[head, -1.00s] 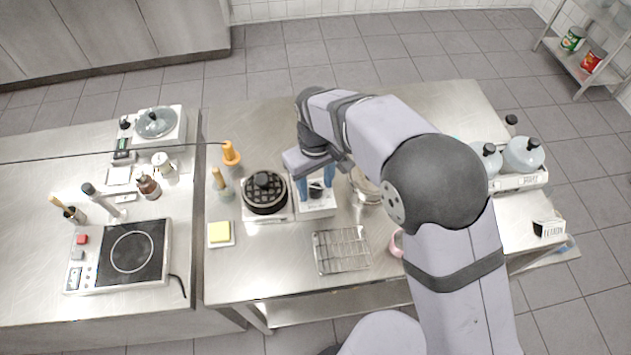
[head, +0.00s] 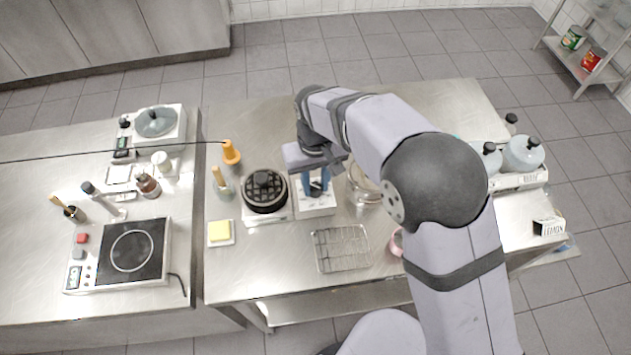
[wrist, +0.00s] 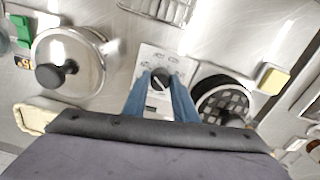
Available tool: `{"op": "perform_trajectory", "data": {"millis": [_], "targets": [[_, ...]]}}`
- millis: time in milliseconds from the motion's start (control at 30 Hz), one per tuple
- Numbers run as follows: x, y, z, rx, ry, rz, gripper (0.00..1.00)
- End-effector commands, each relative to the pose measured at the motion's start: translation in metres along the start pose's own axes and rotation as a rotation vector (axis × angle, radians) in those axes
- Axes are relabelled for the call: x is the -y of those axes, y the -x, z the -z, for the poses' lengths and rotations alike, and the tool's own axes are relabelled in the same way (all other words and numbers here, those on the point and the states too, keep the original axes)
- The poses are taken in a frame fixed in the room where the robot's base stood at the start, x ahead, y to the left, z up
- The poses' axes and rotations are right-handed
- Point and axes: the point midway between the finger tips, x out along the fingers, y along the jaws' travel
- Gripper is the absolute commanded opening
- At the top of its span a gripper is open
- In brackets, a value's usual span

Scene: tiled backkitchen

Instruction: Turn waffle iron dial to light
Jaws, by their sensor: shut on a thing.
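The waffle iron (head: 264,191) is round and black with a grid-pattern top, left of my gripper. Its white control box (head: 314,211) stands at its right side. In the wrist view the black dial (wrist: 160,77) sits on the white control panel (wrist: 150,57), with small markings around it that are too small to read. My gripper (head: 317,188) points down over the box. Its two blue fingers (wrist: 161,88) are shut on the dial, one on each side. The dial's pointer setting cannot be made out. The waffle iron also shows in the wrist view (wrist: 222,98).
A wire rack (head: 341,248) lies in front of the box. A lidded steel pot (wrist: 70,62) stands close by on the other side from the waffle iron. A yellow block on a white dish (head: 220,232) and an orange-topped bottle (head: 231,153) are to the left.

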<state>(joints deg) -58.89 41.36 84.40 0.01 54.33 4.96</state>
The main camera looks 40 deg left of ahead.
Motion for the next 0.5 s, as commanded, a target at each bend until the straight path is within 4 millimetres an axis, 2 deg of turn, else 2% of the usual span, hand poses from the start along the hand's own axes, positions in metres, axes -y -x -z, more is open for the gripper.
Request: {"op": "perform_trajectory", "data": {"millis": [500], "targets": [[-0.0001, 0.0015, 0.0013, -0.004, -0.408, 0.001, 0.03]]}}
